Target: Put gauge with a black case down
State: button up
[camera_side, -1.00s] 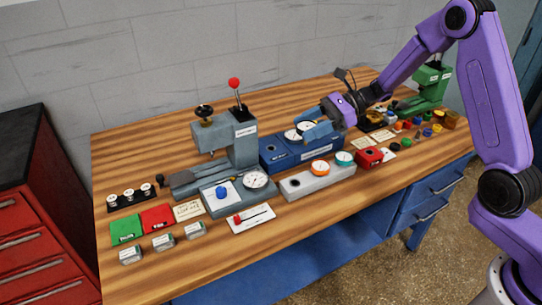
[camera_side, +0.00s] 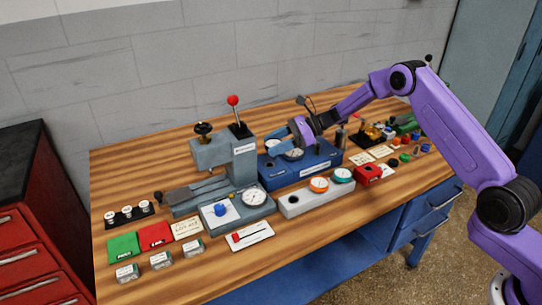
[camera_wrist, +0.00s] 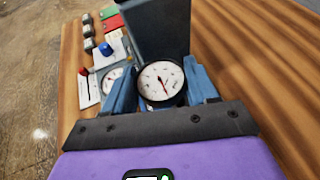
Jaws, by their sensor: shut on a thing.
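The gauge with a black case has a white dial and fills the space between my blue fingers in the wrist view (camera_wrist: 160,82). My gripper (camera_wrist: 162,92) is shut on it. In the side view my gripper (camera_side: 290,136) is over the left part of the blue block (camera_side: 310,174), and the held gauge's dial (camera_side: 272,145) shows to its left. I cannot tell whether the gauge touches the block. Another white-dial gauge (camera_side: 293,154) sits at the block, partly hidden by my fingers.
A grey press (camera_side: 238,165) with a red-knobbed lever stands just left of the block, with a dial gauge (camera_side: 254,197) on its base. A grey holder (camera_side: 300,203) in front carries orange and teal gauges. The back of the wooden table is mostly clear.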

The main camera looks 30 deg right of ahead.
aim_at(271, 160)
jog(key=shift+w+a+f, duration=0.25)
jog(key=shift+w+f, duration=0.8)
jog(key=shift+f, duration=1.7)
jog(key=shift+f, duration=0.5)
jog(key=shift+s+f, duration=0.1)
jog(key=shift+f, duration=0.15)
jog(key=o, duration=1.2)
jog(key=shift+s+f, duration=0.1)
jog(key=shift+o, duration=0.2)
jog(key=shift+r, duration=0.6)
jog(key=v, duration=1.2)
jog(key=shift+r, duration=0.25)
